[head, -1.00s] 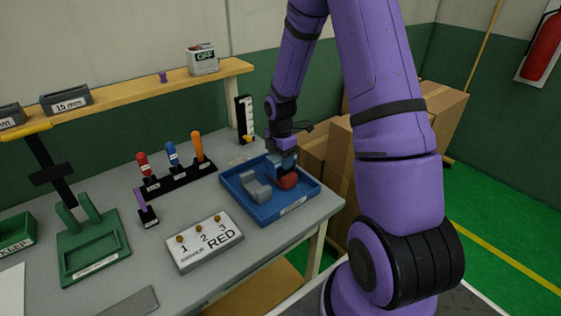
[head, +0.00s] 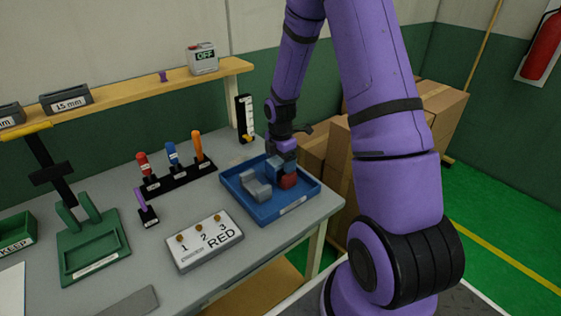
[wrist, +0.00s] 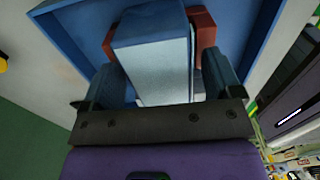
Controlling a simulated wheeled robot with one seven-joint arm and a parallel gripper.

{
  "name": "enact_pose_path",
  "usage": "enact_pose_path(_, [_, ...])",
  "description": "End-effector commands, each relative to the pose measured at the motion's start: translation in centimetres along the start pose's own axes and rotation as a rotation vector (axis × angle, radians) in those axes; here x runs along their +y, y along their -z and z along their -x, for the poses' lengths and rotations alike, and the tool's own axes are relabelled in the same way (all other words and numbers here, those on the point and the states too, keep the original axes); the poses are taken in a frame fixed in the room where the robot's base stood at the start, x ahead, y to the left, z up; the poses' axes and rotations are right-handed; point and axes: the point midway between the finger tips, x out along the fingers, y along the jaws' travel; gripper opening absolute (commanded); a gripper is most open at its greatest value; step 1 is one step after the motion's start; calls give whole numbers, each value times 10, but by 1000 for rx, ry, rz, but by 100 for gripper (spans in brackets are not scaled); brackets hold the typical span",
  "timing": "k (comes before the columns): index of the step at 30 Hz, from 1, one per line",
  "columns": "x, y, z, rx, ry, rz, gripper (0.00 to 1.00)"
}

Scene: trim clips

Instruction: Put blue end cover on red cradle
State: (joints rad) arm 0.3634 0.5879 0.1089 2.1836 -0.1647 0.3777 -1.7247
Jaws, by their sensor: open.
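The red cradle (head: 289,181) sits in the right part of the blue tray (head: 262,217). In the wrist view, red parts of the cradle (wrist: 204,30) show on both sides behind the blue end cover (wrist: 152,32). The cover stands between the two fingers of my gripper (wrist: 160,66), its near face pale and shiny. My gripper is open around it, low over the tray. In the head view, my gripper (head: 283,158) is small beside the cradle. Whether the cover is fully seated on the cradle is hidden.
A grey cradle-like block (head: 255,187) lies in the tray left of the red one. A board marked RED (head: 205,243) stands in front. A rack of coloured-handled tools (head: 177,178) and a black upright gauge (head: 244,118) stand behind. Cardboard boxes (head: 325,155) are at the right.

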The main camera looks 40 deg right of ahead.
Motion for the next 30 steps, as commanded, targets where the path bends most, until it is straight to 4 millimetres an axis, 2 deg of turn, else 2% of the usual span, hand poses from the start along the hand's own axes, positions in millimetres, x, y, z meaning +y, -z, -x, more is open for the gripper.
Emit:
enact_pose_path(5, [1,-1,26,-1,-5,-2,85])
enact_pose_path(15, [0,-1,91,-2,-5,-1,85])
enact_pose_path(23, [0,0,116,-1,-2,-2,85])
enact_pose_path(26, [-2,3,126,-8,-9,-25,85])
enact_pose_path(30, [-13,16,158,-32,-41,-135,85])
